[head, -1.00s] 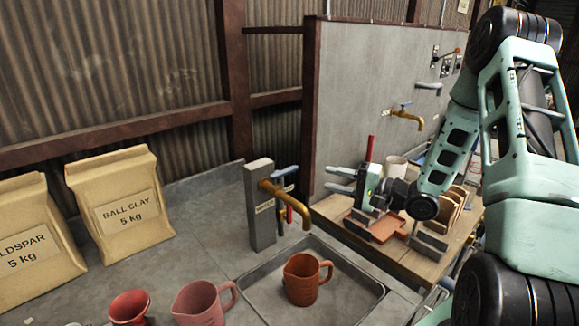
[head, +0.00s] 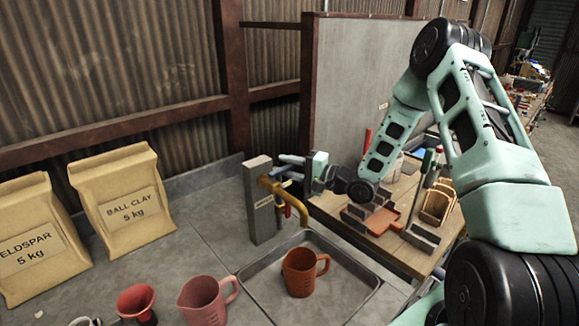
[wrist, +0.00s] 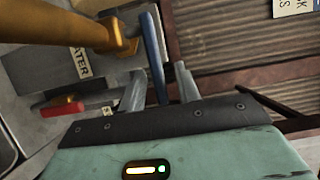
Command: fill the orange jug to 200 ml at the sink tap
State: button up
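The orange jug (head: 297,274) stands upright in the sink basin (head: 348,303), below the spout of the brass tap (head: 297,206). I see no water stream, and the level inside the jug cannot be read. My gripper (head: 290,160) is beside the top of the tap post, reaching in from the right. In the wrist view, the blue tap lever (wrist: 153,55) lies between my two spread fingers (wrist: 160,82), with a gap at the right finger. Whether the left finger touches it is unclear. The tap body (wrist: 60,28) and a red lever (wrist: 57,108) also show there.
A pink jug (head: 203,303) and a red funnel-like cup (head: 136,302) stand left of the basin. Clay bags (head: 122,200) stand at the back left. A wooden bench (head: 410,240) with blocks and trays lies right, below my arm. A grey partition (head: 350,85) rises behind.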

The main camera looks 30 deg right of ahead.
grip_shut()
jog(key=shift+s, duration=0.1)
jog(key=m+h, duration=0.1)
jog(key=s+m+t+h, duration=0.1)
jog(key=h, duration=0.1)
jog(key=shift+f+t+b, duration=0.1)
jog(key=shift+t+b, duration=0.2)
jog(key=shift+b, duration=0.05)
jog(key=shift+s+m+t+h+b, duration=0.4)
jog(key=shift+m+h, duration=0.6)
jog(key=shift+h, duration=0.3)
grip_release()
